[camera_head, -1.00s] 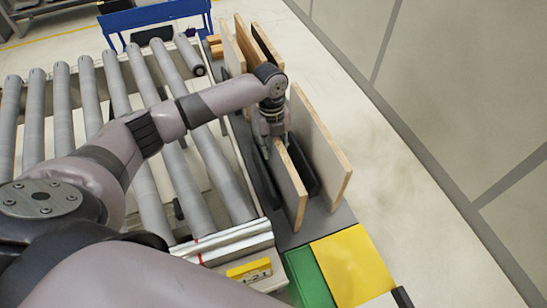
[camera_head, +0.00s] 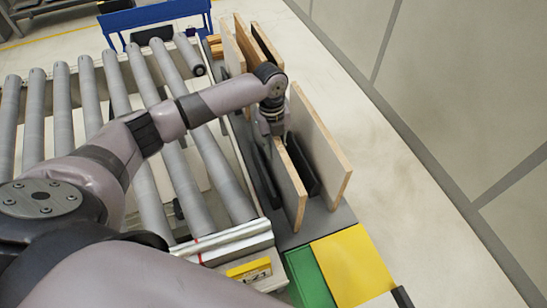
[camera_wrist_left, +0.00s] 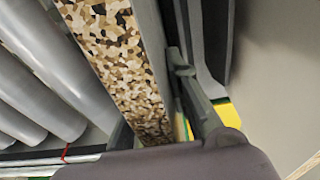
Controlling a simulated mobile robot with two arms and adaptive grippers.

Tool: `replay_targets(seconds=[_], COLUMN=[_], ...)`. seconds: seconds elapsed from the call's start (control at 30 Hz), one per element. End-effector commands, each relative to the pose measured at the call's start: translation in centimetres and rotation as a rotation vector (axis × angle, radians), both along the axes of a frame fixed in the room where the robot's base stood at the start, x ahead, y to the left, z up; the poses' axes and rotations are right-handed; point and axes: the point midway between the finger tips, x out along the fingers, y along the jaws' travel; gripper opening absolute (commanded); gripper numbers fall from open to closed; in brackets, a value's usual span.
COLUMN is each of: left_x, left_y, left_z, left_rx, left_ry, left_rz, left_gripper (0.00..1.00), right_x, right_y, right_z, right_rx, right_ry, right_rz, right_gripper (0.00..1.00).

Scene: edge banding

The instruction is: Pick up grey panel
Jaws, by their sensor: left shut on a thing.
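The panel in my grip (camera_head: 288,180) stands upright on edge in a dark rack, its pale narrow edge facing up. In the left wrist view its speckled chipboard edge (camera_wrist_left: 118,65) and a strip of its grey face are close to the camera. My left gripper (camera_head: 277,138) reaches down onto the panel's far end and is shut on it. In the left wrist view the fingers (camera_wrist_left: 160,115) lie on either side of the panel. My right gripper is not in view.
A larger board (camera_head: 322,145) stands upright just right of the held panel, with a dark divider (camera_head: 304,168) between them. More boards (camera_head: 246,45) stand at the rack's far end. A roller conveyor (camera_head: 155,140) lies left. Yellow (camera_head: 352,268) and green (camera_head: 310,278) areas lie in front.

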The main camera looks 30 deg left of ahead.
Motion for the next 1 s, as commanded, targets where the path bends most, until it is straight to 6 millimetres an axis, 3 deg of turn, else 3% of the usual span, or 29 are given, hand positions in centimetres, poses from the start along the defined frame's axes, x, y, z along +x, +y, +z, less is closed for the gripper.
replay_targets(seconds=[0.47,0.67,1.0], left_x=[0.3,0.3,0.3], left_y=[0.0,0.0,0.0], left_z=[1.2,4.4,13.0], left_rx=[-0.004,-0.004,-0.004], left_ry=[-0.007,-0.012,-0.012], left_rz=[0.001,0.0,-0.001], left_gripper=[0.0,0.0,0.0], right_x=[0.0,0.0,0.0], right_y=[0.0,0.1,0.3], right_z=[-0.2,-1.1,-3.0], right_rx=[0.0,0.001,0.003], right_ry=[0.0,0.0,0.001], right_rz=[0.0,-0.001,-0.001], right_gripper=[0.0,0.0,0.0])
